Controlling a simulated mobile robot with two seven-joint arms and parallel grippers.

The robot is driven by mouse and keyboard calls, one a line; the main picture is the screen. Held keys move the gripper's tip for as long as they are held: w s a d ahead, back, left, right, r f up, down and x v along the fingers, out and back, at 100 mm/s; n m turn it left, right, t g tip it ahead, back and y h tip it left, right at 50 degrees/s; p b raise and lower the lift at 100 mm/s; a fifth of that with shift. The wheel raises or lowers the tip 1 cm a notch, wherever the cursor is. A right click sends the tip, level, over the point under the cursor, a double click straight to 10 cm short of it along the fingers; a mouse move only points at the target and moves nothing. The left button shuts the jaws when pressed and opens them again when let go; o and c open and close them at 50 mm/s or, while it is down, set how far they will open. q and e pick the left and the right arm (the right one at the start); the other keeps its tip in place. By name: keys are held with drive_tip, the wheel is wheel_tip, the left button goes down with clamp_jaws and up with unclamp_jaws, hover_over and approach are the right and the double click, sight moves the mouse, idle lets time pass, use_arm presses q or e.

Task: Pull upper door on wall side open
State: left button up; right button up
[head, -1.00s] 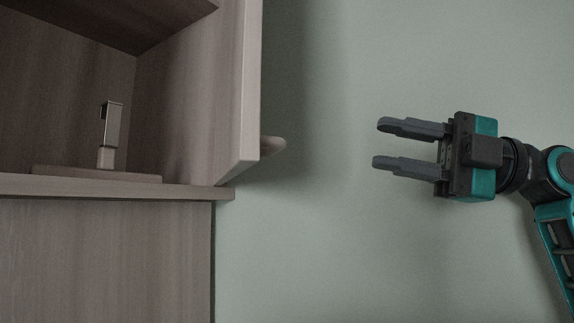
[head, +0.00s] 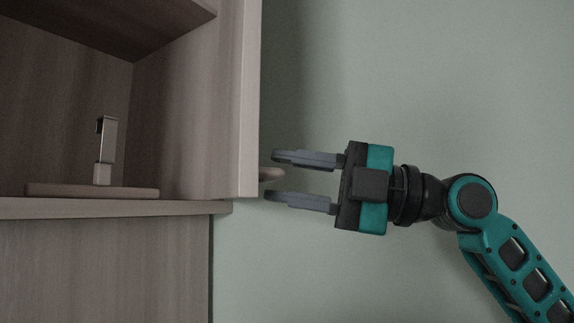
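The upper door (head: 250,110) is a wood-grain panel standing open at the right side of the cabinet, seen nearly edge-on. My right gripper (head: 269,178) comes in from the right and is open. My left gripper is not in view.
The cabinet's open compartment (head: 75,120) holds a metal-and-white device (head: 105,150) on a flat wooden base (head: 60,190). A shelf edge (head: 100,208) runs below, above a closed lower panel (head: 100,270). The bare green wall (head: 450,80) fills the right.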

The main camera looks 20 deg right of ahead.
drive_tip(key=shift+w+a, duration=0.15)
drive_tip(key=shift+a, duration=0.15)
drive_tip(key=shift+c, duration=0.2)
clamp_jaws()
idle(0.3)
